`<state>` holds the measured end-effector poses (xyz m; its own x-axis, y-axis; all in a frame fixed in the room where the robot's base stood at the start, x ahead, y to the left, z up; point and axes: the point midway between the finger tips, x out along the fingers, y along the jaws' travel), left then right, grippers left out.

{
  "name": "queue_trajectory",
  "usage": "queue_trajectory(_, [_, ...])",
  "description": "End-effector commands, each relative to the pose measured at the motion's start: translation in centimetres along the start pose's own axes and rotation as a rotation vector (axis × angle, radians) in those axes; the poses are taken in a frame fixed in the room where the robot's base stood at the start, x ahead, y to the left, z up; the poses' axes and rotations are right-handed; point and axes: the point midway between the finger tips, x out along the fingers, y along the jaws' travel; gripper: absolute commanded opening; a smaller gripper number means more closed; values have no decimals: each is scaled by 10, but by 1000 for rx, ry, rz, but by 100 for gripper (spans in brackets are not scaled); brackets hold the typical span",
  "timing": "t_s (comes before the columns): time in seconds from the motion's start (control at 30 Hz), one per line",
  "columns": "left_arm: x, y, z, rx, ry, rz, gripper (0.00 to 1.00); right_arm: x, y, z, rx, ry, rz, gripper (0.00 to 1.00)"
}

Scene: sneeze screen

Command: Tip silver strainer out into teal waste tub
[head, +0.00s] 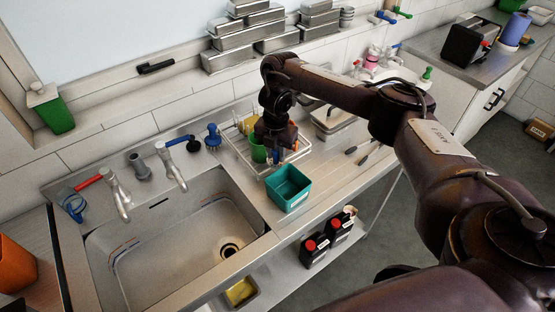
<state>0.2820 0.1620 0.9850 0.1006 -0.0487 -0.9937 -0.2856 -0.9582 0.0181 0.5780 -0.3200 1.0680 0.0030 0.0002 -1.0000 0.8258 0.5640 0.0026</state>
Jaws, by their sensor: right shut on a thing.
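The teal waste tub (288,203) stands upright on the counter just right of the sink. My right gripper (274,158) points down just behind and above the tub's back left edge. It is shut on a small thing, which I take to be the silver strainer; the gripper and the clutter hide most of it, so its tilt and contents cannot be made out. My left gripper is out of view.
A wire rack (243,150) with a green cup (258,154) stands behind the gripper. The sink (165,245) with its taps (172,168) lies to the left. Dark bottles (312,250) stand on the shelf below. The counter right of the tub has some free room.

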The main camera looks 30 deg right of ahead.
Motion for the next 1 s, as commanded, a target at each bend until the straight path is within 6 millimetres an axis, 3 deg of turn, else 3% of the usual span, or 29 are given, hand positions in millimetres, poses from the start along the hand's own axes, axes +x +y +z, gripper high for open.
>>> queue_trajectory(0.17, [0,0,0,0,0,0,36,-5,-2,-4,-3,-4,3,1])
queue_trajectory(0.67, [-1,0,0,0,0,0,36,-29,-18,-43,-3,-2,2,1])
queue_trajectory(1.0, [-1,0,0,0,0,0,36,-30,-20,-46,0,0,0,1])
